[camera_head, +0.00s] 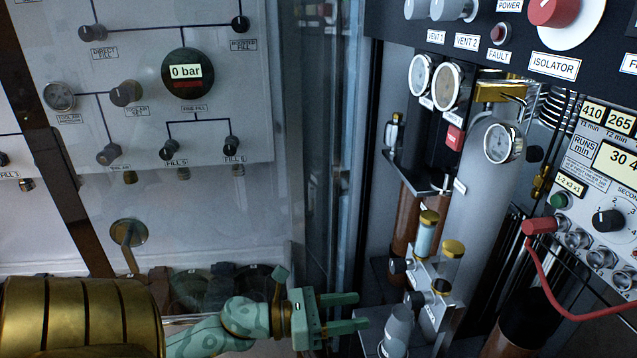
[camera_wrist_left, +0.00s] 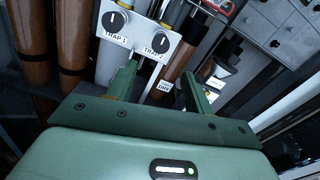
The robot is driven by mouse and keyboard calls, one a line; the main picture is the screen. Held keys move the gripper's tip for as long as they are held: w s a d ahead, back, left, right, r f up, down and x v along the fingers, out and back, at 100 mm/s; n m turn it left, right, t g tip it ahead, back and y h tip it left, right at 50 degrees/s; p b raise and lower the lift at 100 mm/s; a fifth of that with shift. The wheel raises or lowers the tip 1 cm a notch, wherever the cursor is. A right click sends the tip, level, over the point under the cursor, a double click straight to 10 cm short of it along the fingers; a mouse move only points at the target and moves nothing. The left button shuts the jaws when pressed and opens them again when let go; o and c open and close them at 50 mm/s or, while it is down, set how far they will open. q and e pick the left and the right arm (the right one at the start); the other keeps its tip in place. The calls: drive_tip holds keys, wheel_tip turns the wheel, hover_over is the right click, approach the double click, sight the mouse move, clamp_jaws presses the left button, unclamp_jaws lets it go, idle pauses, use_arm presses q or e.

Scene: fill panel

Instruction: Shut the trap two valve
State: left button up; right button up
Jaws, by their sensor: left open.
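In the left wrist view, the trap two valve is a dark round knob (camera_wrist_left: 160,43) with a white mark, above a "TRAP 2" label. It sits beyond my fingertips, roughly in line with the gap between them. The similar trap one knob (camera_wrist_left: 115,20) is to its left. In the head view, the valve block (camera_head: 425,280) carries dark knobs and brass-capped tubes; its labels cannot be read there. My left gripper (camera_head: 360,311) is open and empty, left of the block and apart from it. It also shows in the wrist view (camera_wrist_left: 159,70). My right gripper is out of view.
A fill panel (camera_head: 230,120) with a "0 bar" gauge (camera_head: 187,72) stands at the left. Gauges (camera_head: 503,142) and a control panel (camera_head: 600,160) are at the right. A red hose (camera_head: 545,275) hangs below it. Brown cylinders (camera_wrist_left: 72,40) stand left of the traps.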

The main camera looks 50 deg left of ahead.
use_arm(q)
drive_tip(key=v, duration=0.5)
drive_tip(key=shift+s+a, duration=0.2)
drive_tip(key=shift+s, duration=0.05)
idle(0.3)
